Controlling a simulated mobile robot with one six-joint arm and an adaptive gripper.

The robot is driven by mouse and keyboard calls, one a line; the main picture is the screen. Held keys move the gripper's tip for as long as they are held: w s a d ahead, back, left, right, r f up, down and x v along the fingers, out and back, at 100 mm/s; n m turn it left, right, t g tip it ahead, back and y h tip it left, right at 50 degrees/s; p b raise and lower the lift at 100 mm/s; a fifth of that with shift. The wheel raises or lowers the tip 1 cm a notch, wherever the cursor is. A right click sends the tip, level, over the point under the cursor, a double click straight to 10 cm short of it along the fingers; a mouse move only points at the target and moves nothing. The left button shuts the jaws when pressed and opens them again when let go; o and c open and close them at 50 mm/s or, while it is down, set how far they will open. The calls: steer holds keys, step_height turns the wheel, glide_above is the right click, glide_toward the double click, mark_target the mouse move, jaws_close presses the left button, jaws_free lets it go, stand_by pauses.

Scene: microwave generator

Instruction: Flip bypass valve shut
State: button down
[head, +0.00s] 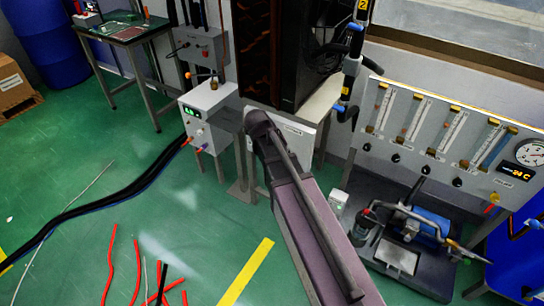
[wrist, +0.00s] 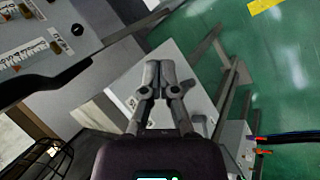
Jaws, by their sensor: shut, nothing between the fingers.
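Which part is the bypass valve I cannot tell; no label naming it is readable. Candidates in the head view are a blue lever (head: 340,108) low on the black vertical pipe, another blue lever (head: 355,27) higher on it, and a small orange-and-yellow handle (head: 492,198) under the gauge panel. My gripper (wrist: 158,74) is shut and empty in the wrist view, its fingertips together above a pale panel. In the head view my arm reaches up the middle, left of the pipe, and its fingertips cannot be made out. The gripper touches no lever that I can see.
The flowmeter panel (head: 466,125) stands at right, above a dark bench with a pump (head: 430,222). A white control box (head: 209,112) with hoses stands left of my arm. Black cables (head: 120,192) and red hoses (head: 110,262) lie on the green floor.

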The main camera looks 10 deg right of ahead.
steer(key=w+a+f+t+h+b, duration=0.2)
steer(key=w+a+f+h+b, duration=0.3)
steer(key=b, duration=0.9)
steer(key=w+a+f+n+t+h+b, duration=0.1)
steer(key=w+a+f+t+h+b, duration=0.1)
steer(key=w+a+f+h+b, duration=0.4)
steer(key=shift+w+a+f+b, duration=1.5)
steer(key=shift+w+a+b, duration=0.6)
steer(key=shift+w+b, duration=1.8)
steer(key=shift+s+d+b, duration=0.2)
steer(key=shift+s+b, duration=0.25)
steer(key=shift+s, duration=0.05)
steer(key=s+x, duration=0.3)
steer(key=x, duration=0.9)
steer(key=shift+w+d, duration=0.25)
steer(key=shift+d, duration=0.35)
steer(key=shift+d+r, duration=0.1)
steer(key=shift+d, duration=0.1)
